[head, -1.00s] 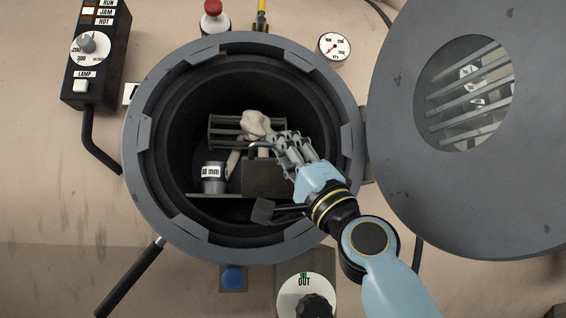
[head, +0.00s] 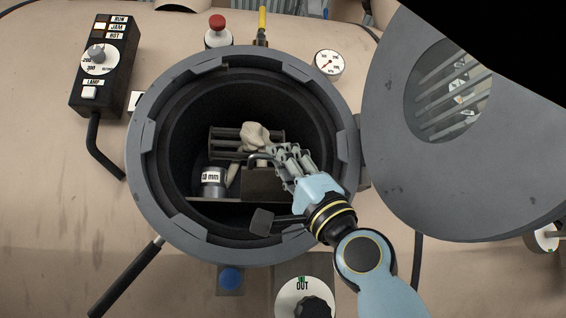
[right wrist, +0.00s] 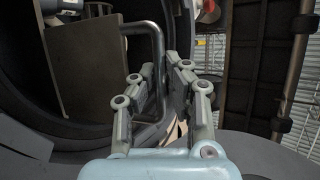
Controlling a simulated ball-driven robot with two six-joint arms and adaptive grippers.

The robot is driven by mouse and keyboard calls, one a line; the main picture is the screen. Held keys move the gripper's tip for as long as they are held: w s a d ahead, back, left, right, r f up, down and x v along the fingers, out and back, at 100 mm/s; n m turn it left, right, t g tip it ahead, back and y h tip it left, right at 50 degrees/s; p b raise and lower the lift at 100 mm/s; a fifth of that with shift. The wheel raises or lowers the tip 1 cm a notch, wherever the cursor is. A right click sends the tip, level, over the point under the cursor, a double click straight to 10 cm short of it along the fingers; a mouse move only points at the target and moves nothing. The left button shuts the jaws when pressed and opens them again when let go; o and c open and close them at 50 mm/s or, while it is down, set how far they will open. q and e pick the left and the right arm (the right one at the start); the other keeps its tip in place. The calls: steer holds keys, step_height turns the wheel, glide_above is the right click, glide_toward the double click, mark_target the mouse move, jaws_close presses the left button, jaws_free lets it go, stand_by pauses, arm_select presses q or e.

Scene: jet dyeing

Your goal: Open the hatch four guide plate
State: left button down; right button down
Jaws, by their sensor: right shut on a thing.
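The open round hatch (head: 146,190) shows in the head view, with a dark brown guide plate (head: 263,186) inside at its lower middle. The plate bears a bent metal handle (head: 256,157). My right gripper (head: 272,158) reaches in from the lower right and is shut on the handle. In the right wrist view, the plate (right wrist: 85,75) stands left of my fingers (right wrist: 166,78), with the handle bar (right wrist: 156,45) running between them. The fingers partly hide the handle in the head view. My left gripper is not in view.
The round hatch door (head: 390,150) hangs open at the right. Inside the hatch are a grey cylinder marked in mm (head: 213,181), a pale cloth (head: 255,135) and a dark barred frame (head: 220,139). A black lever (head: 125,278) sticks out lower left.

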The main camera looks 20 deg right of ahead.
steer(key=shift+f, duration=0.15)
steer(key=c, duration=1.4)
jaws_free()
steer(key=shift+w, duration=0.1)
